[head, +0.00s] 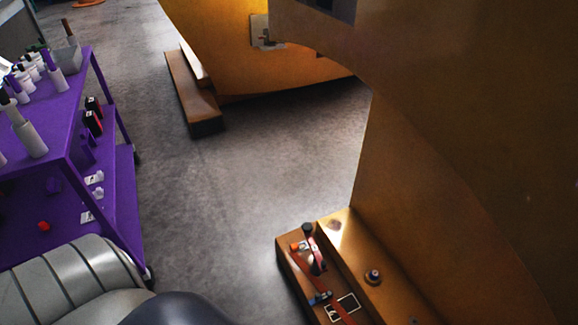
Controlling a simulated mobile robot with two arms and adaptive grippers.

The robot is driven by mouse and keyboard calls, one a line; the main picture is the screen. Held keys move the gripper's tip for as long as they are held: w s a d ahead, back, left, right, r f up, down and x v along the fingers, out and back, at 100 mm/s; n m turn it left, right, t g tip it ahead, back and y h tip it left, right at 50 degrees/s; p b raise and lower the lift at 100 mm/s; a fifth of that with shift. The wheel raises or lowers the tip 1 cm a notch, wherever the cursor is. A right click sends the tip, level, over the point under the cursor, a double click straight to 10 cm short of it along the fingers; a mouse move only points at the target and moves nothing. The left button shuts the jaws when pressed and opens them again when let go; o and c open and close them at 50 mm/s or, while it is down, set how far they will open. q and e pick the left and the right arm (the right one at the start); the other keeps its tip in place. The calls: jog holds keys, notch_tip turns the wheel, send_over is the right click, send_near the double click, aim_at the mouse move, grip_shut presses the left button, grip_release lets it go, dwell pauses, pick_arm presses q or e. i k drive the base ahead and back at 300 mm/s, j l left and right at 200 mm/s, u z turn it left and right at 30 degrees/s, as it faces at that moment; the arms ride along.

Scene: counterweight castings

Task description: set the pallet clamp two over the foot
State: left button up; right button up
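The near casting's foot (393,290) is a tan-orange stepped block at the lower right. On its lower ledge stands a red clamp-like device with a black handle (316,254); I cannot tell whether it is pallet clamp two. A red strap or bar runs from near it toward the bottom edge, with a small blue piece (320,298) on it. A white-outlined square (347,304) marks the ledge, partly crossed by the red strip. Neither gripper shows. A grey ribbed arm part of mine fills the lower left.
A purple cart (75,105) with white bottles and a grey bin (67,60) stands at the left. A large orange casting (460,130) rises at the right. Another casting (215,40) with a foot (191,95) stands farther back. The grey floor (240,180) between is clear.

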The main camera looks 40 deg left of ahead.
aim_at(322, 264)
jog(key=u, duration=0.9)
